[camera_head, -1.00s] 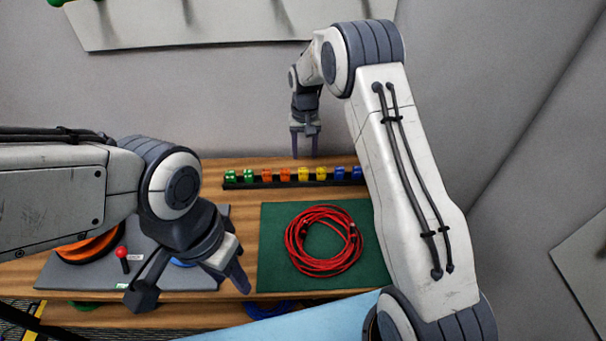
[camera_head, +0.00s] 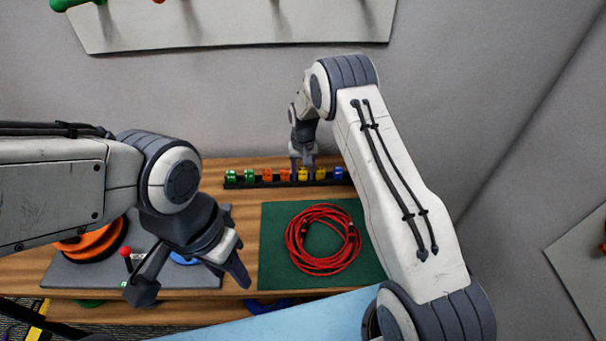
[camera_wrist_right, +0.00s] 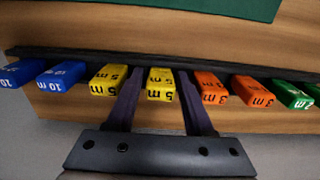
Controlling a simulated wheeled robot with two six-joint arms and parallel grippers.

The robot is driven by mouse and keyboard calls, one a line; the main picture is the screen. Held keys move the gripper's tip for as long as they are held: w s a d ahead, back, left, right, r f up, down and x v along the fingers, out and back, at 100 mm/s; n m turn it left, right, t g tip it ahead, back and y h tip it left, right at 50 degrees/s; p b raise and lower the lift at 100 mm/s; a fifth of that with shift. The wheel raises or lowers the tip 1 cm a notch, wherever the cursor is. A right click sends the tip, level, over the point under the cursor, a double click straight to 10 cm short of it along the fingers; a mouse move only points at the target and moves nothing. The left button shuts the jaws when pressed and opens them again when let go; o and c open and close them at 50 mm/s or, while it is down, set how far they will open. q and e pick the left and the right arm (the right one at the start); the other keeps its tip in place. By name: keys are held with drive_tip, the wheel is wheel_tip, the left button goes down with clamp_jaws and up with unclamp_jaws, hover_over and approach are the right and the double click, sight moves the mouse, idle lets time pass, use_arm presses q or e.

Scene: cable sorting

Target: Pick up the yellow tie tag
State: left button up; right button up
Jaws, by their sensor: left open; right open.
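Two yellow tie tags marked "5 m" sit side by side in a row on a dark rack. One yellow tag (camera_wrist_right: 160,84) lies between the open fingers of my right gripper (camera_wrist_right: 159,76), with a finger on each side. The other yellow tag (camera_wrist_right: 107,81) is just left of the fingers in the right wrist view and right of them in the head view (camera_head: 321,173). In the head view my right gripper (camera_head: 303,168) is down at the rack. Whether its fingers touch the tag cannot be told. My left gripper (camera_head: 238,270) is open and empty above the grey mat's right side.
The dark rack (camera_head: 271,183) also holds green, orange and blue tags close beside the yellow ones. A coiled red cable (camera_head: 322,265) lies on a green mat (camera_head: 275,222) in front. The grey mat (camera_head: 70,277) at left holds an orange coil (camera_head: 93,245).

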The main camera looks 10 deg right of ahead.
clamp_jaws()
drive_tip(key=shift+r, duration=0.1)
